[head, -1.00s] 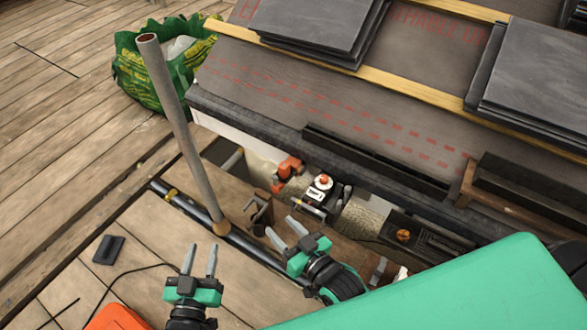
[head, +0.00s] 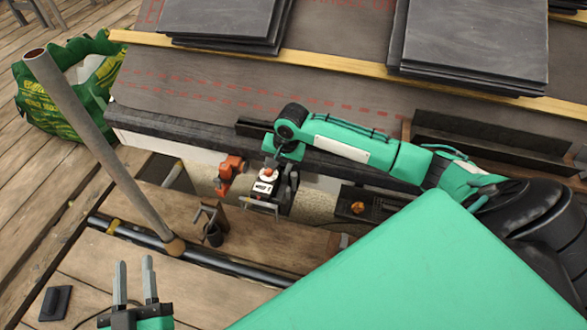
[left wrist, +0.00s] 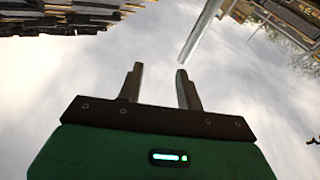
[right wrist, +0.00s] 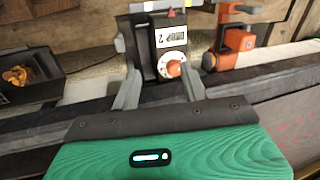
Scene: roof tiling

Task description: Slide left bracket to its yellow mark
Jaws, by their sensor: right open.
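I cannot tell for sure which part is the left bracket. A small dark bracket-like piece (head: 211,224) stands on the plank, and an orange clamp-like part (head: 229,174) sits in the eave gap. A yellow band (head: 113,227) is around the black pipe (head: 225,262). My right gripper (right wrist: 160,86) is open and empty, reaching down over the eave at a boxy device with a white dial and orange knob (right wrist: 172,66); contact is unclear. The device also shows in the head view (head: 264,187). My left gripper (head: 135,280) is open and empty, fingers up, over the deck.
A grey pole (head: 100,150) leans up from the black pipe near my left gripper. A green bag (head: 62,90) stands at left. Slate stacks (head: 475,45) lie on the roof. A black tray (head: 375,205) is right of the dial device. A dark pad (head: 56,303) lies on the deck.

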